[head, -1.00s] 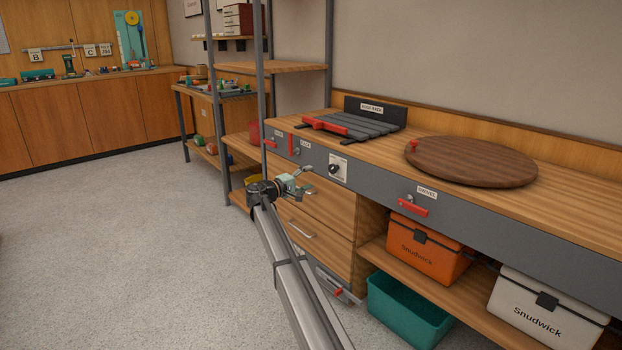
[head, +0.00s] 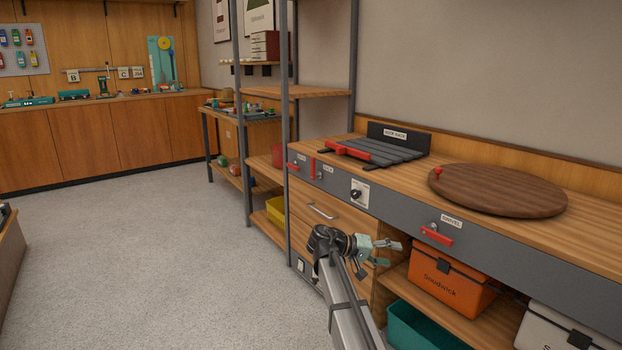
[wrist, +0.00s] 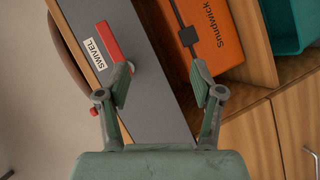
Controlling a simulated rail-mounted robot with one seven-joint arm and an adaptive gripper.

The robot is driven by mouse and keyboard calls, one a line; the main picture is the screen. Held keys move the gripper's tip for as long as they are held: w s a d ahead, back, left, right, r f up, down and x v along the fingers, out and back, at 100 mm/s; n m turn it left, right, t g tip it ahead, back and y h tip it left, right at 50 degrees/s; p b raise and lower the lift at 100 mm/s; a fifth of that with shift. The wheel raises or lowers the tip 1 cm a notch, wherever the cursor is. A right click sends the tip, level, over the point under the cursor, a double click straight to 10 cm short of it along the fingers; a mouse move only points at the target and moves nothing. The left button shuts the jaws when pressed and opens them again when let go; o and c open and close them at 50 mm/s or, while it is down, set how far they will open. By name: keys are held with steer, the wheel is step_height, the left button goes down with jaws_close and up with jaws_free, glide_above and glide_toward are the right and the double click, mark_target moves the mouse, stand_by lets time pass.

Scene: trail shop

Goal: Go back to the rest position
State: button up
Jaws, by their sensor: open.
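My gripper (head: 387,253) is at the end of my raised arm, in front of the workbench, by the drawers' right edge and left of the orange box in the head view. In the wrist view my gripper (wrist: 162,84) has its two fingers well apart with nothing between them. Beyond the fingers are the bench's grey front panel, with the red swivel handle (wrist: 108,42) near the left finger, and the orange box (wrist: 228,30) past the right finger. The fingers look clear of both, though the exact gap is hard to tell.
A round wooden turntable (head: 500,190) and a grey slatted rack (head: 385,150) sit on the bench top. A teal bin (head: 415,328) and a white box (head: 548,330) are low at the right. A metal-post shelf (head: 291,120) stands left of the drawers. The floor (head: 170,255) at left is clear.

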steer(key=s+d+f+m+g+y, duration=0.1)
steer(key=s+d+m+g, duration=0.15)
steer(key=s+d, duration=0.75)
steer(key=s+d+f+m+g+y, duration=0.1)
steer(key=s+d+m+g+y, duration=0.2)
steer(key=s, duration=1.4)
steer(key=s+d+f+m+g, duration=0.1)
steer(key=s+d+m+g, duration=0.1)
steer(key=s+d, duration=0.85)
steer(key=s+a+f+n+t+y+p, duration=0.1)
steer(key=s+a+f+n+y+p, duration=0.2)
steer(key=a+f+p, duration=0.55)
steer(key=s+a+f+n+y+p, duration=0.1)
steer(key=a+f+n+y+p, duration=0.1)
steer(key=a+f+n+p, duration=0.5)
steer(key=s+a+f+g+y+p, duration=0.1)
steer(key=s+a+f+y+p, duration=0.1)
steer(key=s+a+p, duration=0.5)
steer(key=s+a+f+g+y+p, duration=0.1)
steer(key=s+a+f+y+p, duration=0.2)
steer(key=s+a+p, duration=0.4)
steer(key=s+m+p, duration=0.1)
steer(key=s+p, duration=0.2)
steer(key=s, duration=0.1)
steer(key=shift+a, duration=0.15)
